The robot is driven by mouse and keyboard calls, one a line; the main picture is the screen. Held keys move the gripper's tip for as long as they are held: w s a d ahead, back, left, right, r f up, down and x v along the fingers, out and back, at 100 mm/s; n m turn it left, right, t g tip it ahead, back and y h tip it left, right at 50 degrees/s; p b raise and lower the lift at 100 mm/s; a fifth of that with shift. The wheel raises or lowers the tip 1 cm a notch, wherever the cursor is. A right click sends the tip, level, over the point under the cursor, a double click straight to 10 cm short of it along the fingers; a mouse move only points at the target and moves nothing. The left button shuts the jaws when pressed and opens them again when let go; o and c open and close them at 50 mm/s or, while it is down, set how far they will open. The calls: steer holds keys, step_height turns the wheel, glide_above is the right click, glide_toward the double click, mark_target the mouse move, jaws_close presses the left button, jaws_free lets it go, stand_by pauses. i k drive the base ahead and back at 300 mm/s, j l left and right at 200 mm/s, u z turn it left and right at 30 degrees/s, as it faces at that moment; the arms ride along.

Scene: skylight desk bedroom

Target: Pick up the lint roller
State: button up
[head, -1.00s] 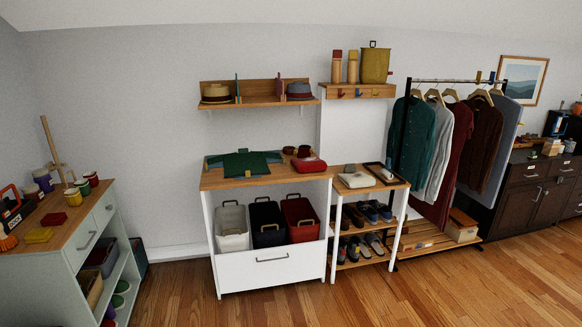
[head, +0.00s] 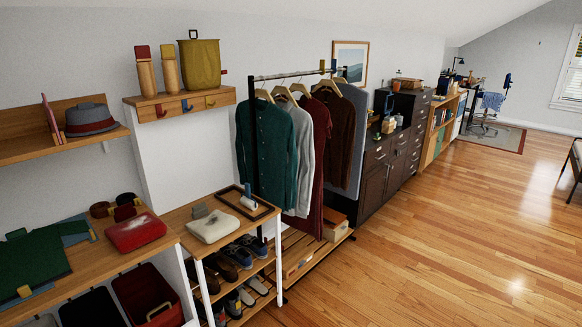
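What looks like the lint roller (head: 248,201), a small white piece with a blue upright part, is in a dark-rimmed tray (head: 229,198). The tray lies on the wooden top of the shoe rack (head: 186,222), left of the hanging clothes. The roller is small in view, so its exact shape is hard to tell. My gripper is not in view.
A folded cream cloth (head: 213,228) lies beside the tray, and a folded red cloth (head: 135,232) is on the left bench. A clothes rail (head: 290,76) with hanging garments stands behind and right. The wooden floor (head: 430,250) at the right is clear.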

mark_target(246, 201)
steer(key=i+l, duration=0.1)
steer(key=i, duration=0.45)
steer(key=i+l+z, duration=0.15)
steer(key=i, duration=0.4)
steer(key=i+u, duration=0.25)
steer(key=u, duration=0.15)
steer(key=i+l+u, duration=0.2)
steer(key=u, duration=0.15)
steer(key=i+l+u, duration=0.15)
steer(key=u, duration=0.25)
steer(key=i+l+u, duration=0.25)
steer(key=u, duration=0.15)
steer(key=i+l+u, duration=0.2)
steer(key=u, duration=0.25)
steer(key=i+l+u, duration=0.15)
steer(key=l+u, duration=0.3)
steer(key=i+l+u, duration=0.1)
steer(key=l+u, duration=0.15)
steer(key=u, duration=0.2)
steer(key=l+u, duration=1.1)
steer(key=l, duration=0.1)
